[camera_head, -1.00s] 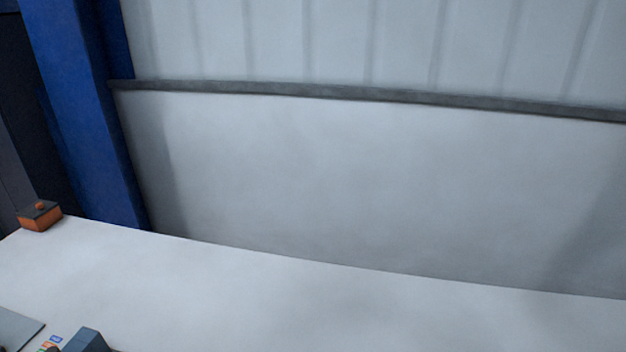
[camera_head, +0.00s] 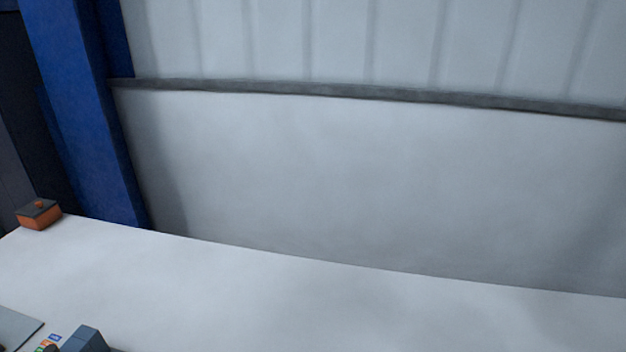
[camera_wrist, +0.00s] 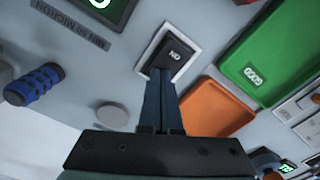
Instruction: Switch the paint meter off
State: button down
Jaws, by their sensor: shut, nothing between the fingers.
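A dark rocker switch (camera_wrist: 174,50) marked "ON" sits in a pale frame at the top centre of the wrist view. Part of a dark display with green lit digits (camera_wrist: 104,6) shows at the top left edge, beside a label reading "MIN 60 MICRON" (camera_wrist: 70,27). My gripper (camera_wrist: 159,74) is shut and empty. Its fingertips overlap the lower edge of the switch in the picture; I cannot tell whether they touch it. The fingers hide what lies below the switch. I cannot make out the gripper or the switch in the head view.
A green tray marked "GOOD" (camera_wrist: 262,62) and an orange tray (camera_wrist: 212,108) lie right of the fingers. A blue ribbed cylinder (camera_wrist: 34,84) and a grey disc (camera_wrist: 111,115) lie left. An orange box with a button (camera_head: 39,217) stands on the white surface (camera_head: 200,290), otherwise mostly clear.

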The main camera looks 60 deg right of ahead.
notch_tip(320, 180, up, 7)
jog(key=p, duration=0.7)
dwell(0.6)
